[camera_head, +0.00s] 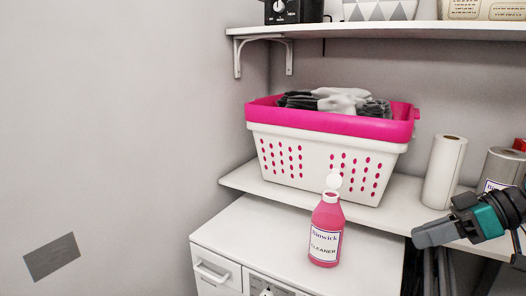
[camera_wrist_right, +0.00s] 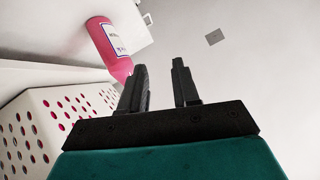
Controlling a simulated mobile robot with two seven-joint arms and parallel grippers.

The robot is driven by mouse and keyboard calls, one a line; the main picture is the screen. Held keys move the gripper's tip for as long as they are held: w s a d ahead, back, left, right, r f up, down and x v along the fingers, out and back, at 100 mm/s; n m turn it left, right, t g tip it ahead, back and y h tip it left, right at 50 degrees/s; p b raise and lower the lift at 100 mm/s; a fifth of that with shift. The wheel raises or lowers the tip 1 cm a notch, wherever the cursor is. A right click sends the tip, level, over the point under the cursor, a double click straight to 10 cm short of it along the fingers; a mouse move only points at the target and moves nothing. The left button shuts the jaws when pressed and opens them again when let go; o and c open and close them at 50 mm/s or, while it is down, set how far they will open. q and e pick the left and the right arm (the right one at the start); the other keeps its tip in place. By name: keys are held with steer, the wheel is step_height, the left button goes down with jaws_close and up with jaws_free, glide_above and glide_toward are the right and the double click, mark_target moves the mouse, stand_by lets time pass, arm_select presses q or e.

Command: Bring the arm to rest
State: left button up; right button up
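My right gripper (camera_head: 432,235) comes in from the right edge of the head view, level with the lower shelf and to the right of the pink cleaner bottle. In the right wrist view its two dark fingers (camera_wrist_right: 162,88) stand apart with nothing between them, so it is open and empty. The pink cleaner bottle (camera_head: 325,232) stands upright on the white dryer top, its white flip cap raised. The bottle also shows in the right wrist view (camera_wrist_right: 108,48), beyond the left finger and apart from it. My left gripper is in neither view.
A white and pink laundry basket (camera_head: 318,159) with folded cloth stands on the lower shelf (camera_head: 262,184). A paper roll (camera_head: 444,172) and a grey can (camera_head: 499,168) stand right of it, close behind my right gripper.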

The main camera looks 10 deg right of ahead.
steer(key=s+a+f+g+h, duration=0.1)
steer(key=s+a+f+h, duration=0.2)
steer(key=f, duration=0.4)
steer(key=s+a+f+m+g, duration=0.1)
steer(key=s+a+f, duration=0.2)
steer(key=a+f, duration=0.35)
steer(key=s+a+f+g+h, duration=0.1)
steer(key=s+a+f+h, duration=0.15)
steer(key=f, duration=0.55)
steer(key=s+a+f+m+t+h, duration=0.25)
steer(key=s+m+h, duration=0.25)
steer(key=s, duration=0.7)
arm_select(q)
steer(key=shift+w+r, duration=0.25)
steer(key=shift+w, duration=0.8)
arm_select(e)
steer(key=w+a+f+t+y, duration=0.2)
steer(key=w+a+f+t, duration=0.1)
steer(key=w+f+t, duration=0.3)
steer(key=shift+w+f+t, duration=0.35)
steer(key=shift+w+f, duration=0.5)
steer(key=shift+f, duration=0.1)
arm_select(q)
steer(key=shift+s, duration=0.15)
arm_select(e)
steer(key=shift+d, duration=0.1)
